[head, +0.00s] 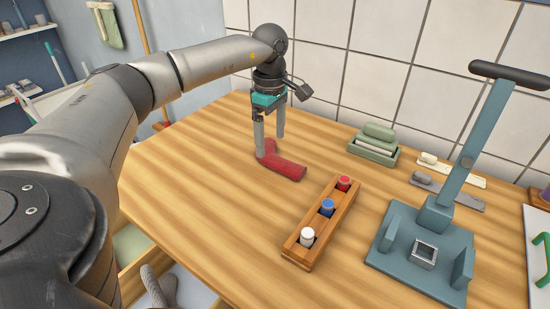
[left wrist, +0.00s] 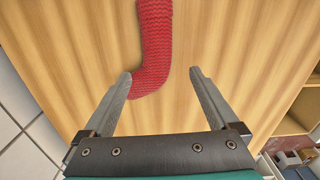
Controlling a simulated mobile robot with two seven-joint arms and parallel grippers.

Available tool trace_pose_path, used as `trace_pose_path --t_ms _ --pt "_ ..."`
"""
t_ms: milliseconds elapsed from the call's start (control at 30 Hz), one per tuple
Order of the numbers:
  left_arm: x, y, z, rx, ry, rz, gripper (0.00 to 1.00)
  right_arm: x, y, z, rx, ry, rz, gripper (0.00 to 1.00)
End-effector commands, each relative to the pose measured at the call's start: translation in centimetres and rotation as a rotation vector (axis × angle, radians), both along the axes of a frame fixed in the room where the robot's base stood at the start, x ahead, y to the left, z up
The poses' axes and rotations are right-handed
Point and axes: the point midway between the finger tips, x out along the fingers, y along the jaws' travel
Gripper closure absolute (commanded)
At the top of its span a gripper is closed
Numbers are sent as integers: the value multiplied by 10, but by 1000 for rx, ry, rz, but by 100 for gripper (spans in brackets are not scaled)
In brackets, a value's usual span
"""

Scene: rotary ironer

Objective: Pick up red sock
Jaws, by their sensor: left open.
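The red sock (head: 284,165) lies flat on the wooden table in the head view, bent in an L shape. In the left wrist view the knitted sock (left wrist: 156,42) runs down from the top edge, and its lower end is between the fingertips. My left gripper (head: 269,146) is open above one end of the sock, its fingers pointing down. My right gripper is not in view.
A wooden rack (head: 295,250) with red, blue and white pieces stands in front of the sock. A blue-grey press stand (head: 440,252) is at the right. The table left of the rack is clear.

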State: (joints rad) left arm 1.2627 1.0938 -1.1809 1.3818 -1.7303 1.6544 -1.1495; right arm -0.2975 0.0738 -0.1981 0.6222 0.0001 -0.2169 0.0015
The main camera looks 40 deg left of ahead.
Motion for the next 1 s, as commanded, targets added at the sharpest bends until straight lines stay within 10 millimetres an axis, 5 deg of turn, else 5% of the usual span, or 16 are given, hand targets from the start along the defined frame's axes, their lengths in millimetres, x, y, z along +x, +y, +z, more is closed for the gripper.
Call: trace_pose_path --t_ms 300,600,1000 --pt "2 -2 -45 0 3 0 6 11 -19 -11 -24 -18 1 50" --pt "2 -2 -49 0 2 0 6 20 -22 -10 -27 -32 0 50" --pt "2 -2 -48 0 2 0 51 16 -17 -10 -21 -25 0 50"
